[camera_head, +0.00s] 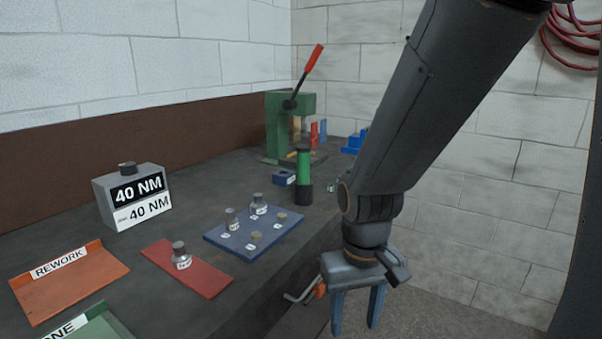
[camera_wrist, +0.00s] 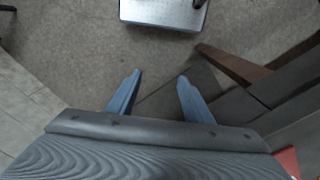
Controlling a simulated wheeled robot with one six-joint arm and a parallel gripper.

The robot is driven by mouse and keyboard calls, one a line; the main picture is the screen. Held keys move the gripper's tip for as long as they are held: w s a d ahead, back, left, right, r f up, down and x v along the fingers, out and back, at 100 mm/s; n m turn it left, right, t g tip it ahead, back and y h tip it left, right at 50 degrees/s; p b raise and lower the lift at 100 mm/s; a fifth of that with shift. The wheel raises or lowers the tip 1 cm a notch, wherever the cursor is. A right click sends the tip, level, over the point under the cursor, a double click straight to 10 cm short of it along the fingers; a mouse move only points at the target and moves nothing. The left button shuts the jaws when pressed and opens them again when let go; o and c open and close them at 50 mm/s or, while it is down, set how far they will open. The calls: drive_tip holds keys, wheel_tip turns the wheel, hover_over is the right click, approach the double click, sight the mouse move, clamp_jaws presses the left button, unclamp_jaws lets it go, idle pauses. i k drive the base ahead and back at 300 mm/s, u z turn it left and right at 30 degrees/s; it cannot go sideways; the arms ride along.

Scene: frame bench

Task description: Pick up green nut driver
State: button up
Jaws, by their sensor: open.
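The green nut driver (camera_head: 304,167) stands upright on the bench in the head view, green in the middle with a dark top and a black lower part. Whether the black part is a holder or the tool itself, I cannot tell. My gripper (camera_head: 354,324) hangs beyond the front edge of the bench, to the right of the driver and lower in the picture, with its two blue fingers apart and pointing down. In the wrist view my gripper (camera_wrist: 156,76) is open and empty, with floor around the fingers. The driver does not show in the wrist view.
The bench (camera_head: 240,285) holds a blue mat (camera_head: 222,240) with several small pieces, a red mat (camera_head: 205,285), an orange REWORK tray (camera_head: 75,293), a 40 NM block (camera_head: 103,200) and a green lever press (camera_head: 276,130). An orange-handled hook (camera_head: 320,290) hangs at the edge.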

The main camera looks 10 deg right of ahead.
sight(303, 150)
drive_tip(key=z, duration=0.2)
drive_tip(key=k, duration=0.35)
drive_tip(key=z, duration=1.45)
drive_tip(key=k, duration=0.9)
drive_tip(key=u, duration=1.7)
drive_tip(key=i, duration=0.5)
drive_tip(key=z, duration=0.05)
